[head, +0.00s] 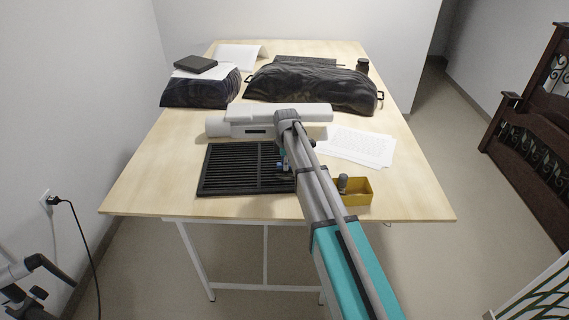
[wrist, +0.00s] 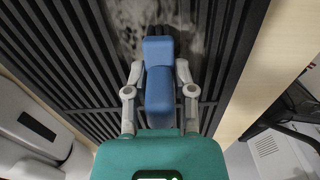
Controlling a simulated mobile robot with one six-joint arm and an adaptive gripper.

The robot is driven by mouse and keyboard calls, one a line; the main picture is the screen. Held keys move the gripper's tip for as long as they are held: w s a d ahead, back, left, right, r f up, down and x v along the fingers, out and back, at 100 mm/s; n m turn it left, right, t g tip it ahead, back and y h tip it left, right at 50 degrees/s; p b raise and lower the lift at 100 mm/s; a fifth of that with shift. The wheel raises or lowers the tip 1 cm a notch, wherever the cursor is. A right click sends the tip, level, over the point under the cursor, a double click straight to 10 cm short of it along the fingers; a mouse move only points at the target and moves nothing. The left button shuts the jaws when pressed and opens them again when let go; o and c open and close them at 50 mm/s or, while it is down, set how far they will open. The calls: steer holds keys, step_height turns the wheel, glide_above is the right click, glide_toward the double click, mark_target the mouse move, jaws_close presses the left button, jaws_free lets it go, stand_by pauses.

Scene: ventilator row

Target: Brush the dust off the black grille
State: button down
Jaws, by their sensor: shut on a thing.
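The black grille (head: 230,178) lies flat on the wooden table, left of my arm in the head view. In the wrist view its slats (wrist: 75,65) fill most of the picture. A patch of pale grey dust (wrist: 195,40) lies across the slats beyond my gripper, near the top of the wrist view. My gripper (wrist: 160,78) is shut on a blue brush (wrist: 159,92) and holds it over the grille. In the head view my arm partly hides the grille's right end.
A white ventilator (head: 225,127) lies just behind the grille. A yellow bin (head: 359,194) stands right of my arm, with paper sheets (head: 360,149) behind it. Dark bags (head: 310,88) occupy the table's back. The table's front left is bare.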

steer(key=shift+d, duration=0.2)
steer(key=shift+d, duration=1.55)
steer(key=shift+d, duration=0.1)
steer(key=shift+s+d, duration=0.1)
steer(key=shift+d, duration=1.55)
steer(key=shift+w, duration=0.7)
